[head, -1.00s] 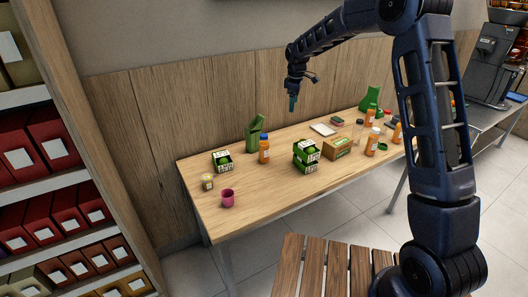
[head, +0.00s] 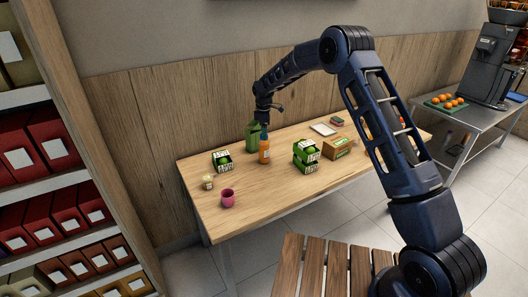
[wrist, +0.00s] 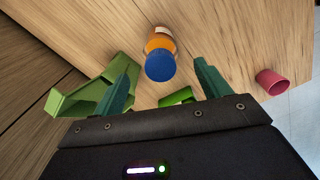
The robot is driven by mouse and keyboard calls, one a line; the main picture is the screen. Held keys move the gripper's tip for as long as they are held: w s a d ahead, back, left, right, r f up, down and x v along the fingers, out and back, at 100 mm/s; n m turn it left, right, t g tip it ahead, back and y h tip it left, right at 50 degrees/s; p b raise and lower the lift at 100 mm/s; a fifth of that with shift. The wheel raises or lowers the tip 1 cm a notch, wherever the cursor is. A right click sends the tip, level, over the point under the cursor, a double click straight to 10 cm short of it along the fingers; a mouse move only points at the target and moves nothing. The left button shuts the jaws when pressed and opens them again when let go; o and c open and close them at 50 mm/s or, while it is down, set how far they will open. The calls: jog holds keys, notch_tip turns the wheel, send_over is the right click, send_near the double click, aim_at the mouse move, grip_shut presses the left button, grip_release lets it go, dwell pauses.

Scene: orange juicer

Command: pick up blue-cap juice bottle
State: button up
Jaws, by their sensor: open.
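The blue-cap juice bottle (head: 264,152) stands upright on the wooden table, its body orange. In the wrist view its blue cap (wrist: 160,66) faces the camera, between and a little beyond the two green fingertips. My gripper (head: 264,128) is above the bottle, pointing down, and its fingers overlap the cap in the head view. In the wrist view the gripper (wrist: 164,80) is open, with a gap on each side of the cap. The exact height above the cap is hard to tell.
A green holder (head: 252,135) stands close behind the bottle. Green-and-white cartons (head: 222,161) (head: 306,155), a small jar (head: 208,181) and a pink cup (head: 228,198) are on the table. A wooden slatted seat (head: 325,265) is in front. The table's front strip is mostly clear.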

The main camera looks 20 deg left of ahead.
aim_at(264, 149)
notch_tip(264, 149, down, 7)
jog(key=shift+r, duration=0.15)
jog(key=shift+d, duration=0.1)
jog(key=c, duration=1.6)
